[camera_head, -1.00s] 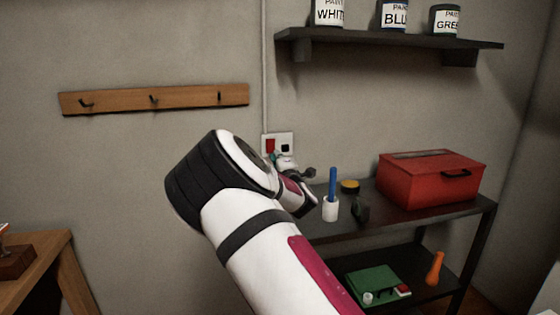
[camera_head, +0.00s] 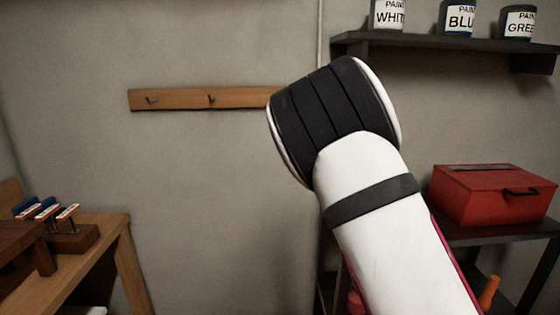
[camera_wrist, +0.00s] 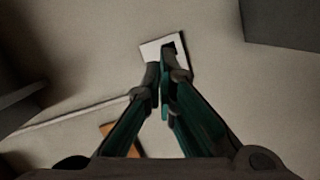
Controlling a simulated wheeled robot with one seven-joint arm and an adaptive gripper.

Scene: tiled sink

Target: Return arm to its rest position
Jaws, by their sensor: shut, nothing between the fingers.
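My gripper (camera_wrist: 163,70) shows in the wrist view with its two dark and green fingers together at the tips, shut and empty. Behind the fingertips is a white wall plate (camera_wrist: 150,50) with a dark part, partly covered by them. In the head view my white and black arm rises from the bottom right to the middle. It hides my gripper and the wall plate there.
A dark metal shelf unit (camera_head: 480,238) with a red toolbox (camera_head: 492,193) stands at right. A wall shelf (camera_head: 450,42) holds paint cans above. A hook rail (camera_head: 180,99) is on the wall. A wooden bench (camera_head: 95,262) is at left. Between bench and arm the space looks clear.

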